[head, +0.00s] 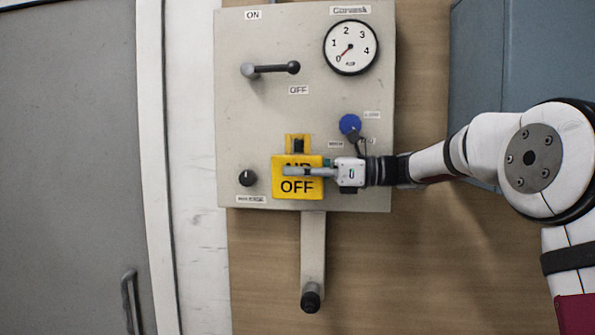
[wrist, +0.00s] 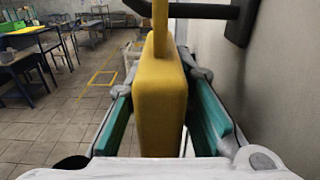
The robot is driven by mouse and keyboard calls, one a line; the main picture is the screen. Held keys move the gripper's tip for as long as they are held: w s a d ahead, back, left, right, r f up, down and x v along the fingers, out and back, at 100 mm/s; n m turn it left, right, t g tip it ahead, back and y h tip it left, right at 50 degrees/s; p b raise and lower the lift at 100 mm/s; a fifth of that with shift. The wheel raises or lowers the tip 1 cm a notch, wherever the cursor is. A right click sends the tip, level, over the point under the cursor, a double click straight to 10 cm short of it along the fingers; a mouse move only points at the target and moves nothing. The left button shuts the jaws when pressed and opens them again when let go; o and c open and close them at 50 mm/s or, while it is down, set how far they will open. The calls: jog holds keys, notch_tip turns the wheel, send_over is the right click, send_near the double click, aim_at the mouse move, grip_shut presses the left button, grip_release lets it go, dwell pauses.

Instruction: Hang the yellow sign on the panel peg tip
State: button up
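The yellow sign (head: 284,189), lettered with "OFF", is upright in front of the lower part of the grey panel (head: 235,130). My gripper (head: 300,172) reaches in from the right, with one finger across the sign's front. A dark peg (head: 298,146) shows at the opening of the sign's narrow top tab. In the wrist view a black bar (wrist: 205,11) passes behind the tab. Whether the tab rests on the peg I cannot tell.
The panel also carries a lever (head: 270,69), a round gauge (head: 351,47), a blue knob (head: 349,124) and a black dial (head: 246,178). An arm with a black knob (head: 311,299) hangs below. A grey door (head: 70,150) is at left, a blue cabinet (head: 500,50) at right.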

jog(key=o, duration=0.5)
